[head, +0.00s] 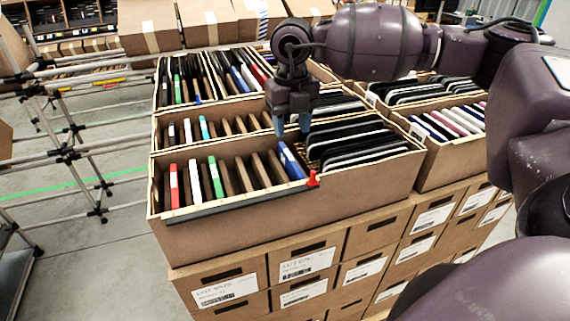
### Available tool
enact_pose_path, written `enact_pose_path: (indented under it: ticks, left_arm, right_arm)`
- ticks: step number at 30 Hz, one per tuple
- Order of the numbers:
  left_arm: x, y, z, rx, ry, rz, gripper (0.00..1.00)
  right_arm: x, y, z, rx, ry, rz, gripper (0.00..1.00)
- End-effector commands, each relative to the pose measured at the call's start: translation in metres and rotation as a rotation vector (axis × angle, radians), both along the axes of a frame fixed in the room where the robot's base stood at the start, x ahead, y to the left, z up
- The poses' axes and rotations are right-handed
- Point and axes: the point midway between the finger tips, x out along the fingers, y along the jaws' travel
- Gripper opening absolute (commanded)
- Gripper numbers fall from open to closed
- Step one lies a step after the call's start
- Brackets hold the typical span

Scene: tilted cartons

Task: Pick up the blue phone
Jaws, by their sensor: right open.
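A blue phone (291,162) stands tilted in a slot of the front carton (230,234), right of several brown dividers. My right gripper (292,124) points down above the cartons, with its two blue fingertips apart and nothing visible between them. In the picture, the fingertips are just above the blue phone, near the wall behind the front carton; the exact height gap is hard to tell. My left gripper is not in view.
Red, white and green phones (214,177) stand at the front carton's left, and dark phones (350,145) fill its right. A red clip (313,179) sits on the front rim. More filled cartons (452,160) stand behind and right. A pipe rack (65,150) is at left.

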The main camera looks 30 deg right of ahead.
Motion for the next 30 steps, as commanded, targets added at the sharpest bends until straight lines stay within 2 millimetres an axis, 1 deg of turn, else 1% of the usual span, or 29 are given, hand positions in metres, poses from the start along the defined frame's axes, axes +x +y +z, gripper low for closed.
enact_pose_path:
  ticks: [3,6,14,19,24,30]
  left_arm:
    - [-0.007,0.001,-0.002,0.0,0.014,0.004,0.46]
    - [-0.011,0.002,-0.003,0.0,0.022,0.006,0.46]
    - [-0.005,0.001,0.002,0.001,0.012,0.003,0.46]
    - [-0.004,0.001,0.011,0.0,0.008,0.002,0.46]
    - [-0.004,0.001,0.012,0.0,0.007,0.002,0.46]
    - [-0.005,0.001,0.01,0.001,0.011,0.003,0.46]
  right_arm:
    - [-0.001,0.0,-0.018,0.001,0.003,0.001,0.46]
    - [0.0,0.0,-0.03,0.0,0.001,0.0,0.46]
    - [0.0,0.001,-0.046,0.0,0.0,0.001,0.46]
    - [0.001,0.002,-0.068,0.0,0.002,0.001,0.46]
    - [0.002,0.002,-0.087,0.001,0.001,0.0,0.46]
    - [0.002,0.001,-0.092,0.001,0.0,0.0,0.46]
